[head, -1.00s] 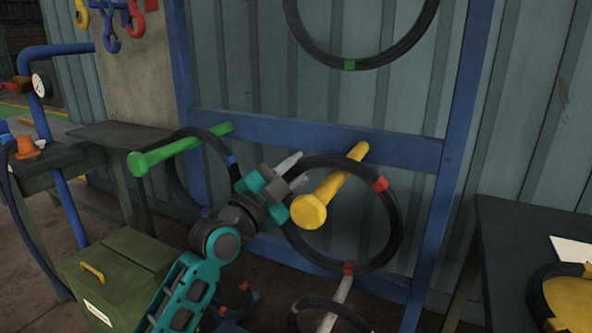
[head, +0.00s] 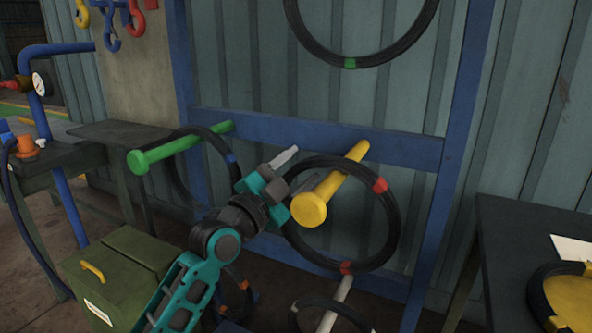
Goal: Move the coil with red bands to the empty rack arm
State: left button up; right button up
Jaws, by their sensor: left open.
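The coil with red bands (head: 393,222) is a black ring hanging on the yellow rack arm (head: 335,185). Its red bands show at the upper right and at the bottom. My left gripper (head: 293,172) is open at the coil's upper left side, left of the yellow arm's knob. One finger shows pale above; the other is darker, close to the coil. I cannot tell whether the coil's rim lies between the fingers or touches them. No clearly empty rack arm shows. My right gripper is not in view.
A green rack arm (head: 180,149) at left carries a coil with a blue band. A pale arm (head: 336,300) is low, by another coil (head: 330,303). A green-banded coil (head: 350,63) hangs above. A green box (head: 125,265) and a dark table (head: 530,240) flank the rack.

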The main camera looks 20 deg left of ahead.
pick_arm(q)
jog(key=shift+f, duration=0.3)
jog(key=v, duration=1.2)
jog(key=shift+s+b, duration=0.35)
jog(key=shift+s, duration=0.1)
jog(key=shift+r, duration=0.1)
jog(key=s, duration=0.7)
jog(key=shift+s+a, duration=0.2)
jog(key=shift+s, duration=0.2)
